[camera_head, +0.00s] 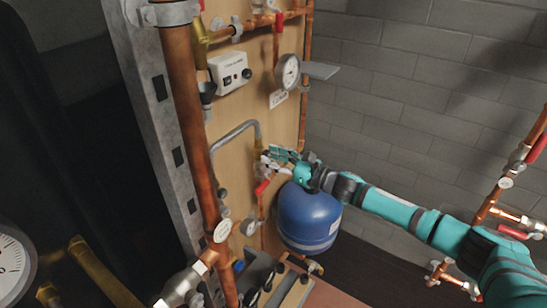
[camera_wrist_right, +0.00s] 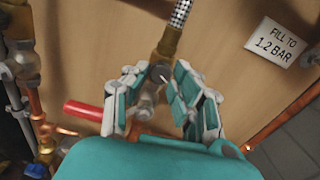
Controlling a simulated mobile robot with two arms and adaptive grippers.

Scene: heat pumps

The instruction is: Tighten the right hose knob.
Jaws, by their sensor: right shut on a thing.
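The hose (camera_head: 236,132) is a grey curved tube on the wooden board, ending at a brass fitting (camera_head: 258,136). In the right wrist view the braided hose (camera_wrist_right: 180,13) runs into a brass fitting (camera_wrist_right: 169,42), with a small silvery knob (camera_wrist_right: 158,76) below it. My right gripper (camera_head: 272,156) reaches in from the right, at the lower end of this fitting. In the wrist view its two fingers (camera_wrist_right: 160,92) stand on either side of the knob, shut on it. The fingers partly hide the valve body. My left gripper is not in view.
A red lever (camera_head: 262,187) sits just below the gripper; it also shows in the wrist view (camera_wrist_right: 84,111). A blue tank (camera_head: 308,215) hangs under my right forearm. Copper pipes (camera_head: 180,90) stand at the left, and a gauge (camera_head: 288,71) is above.

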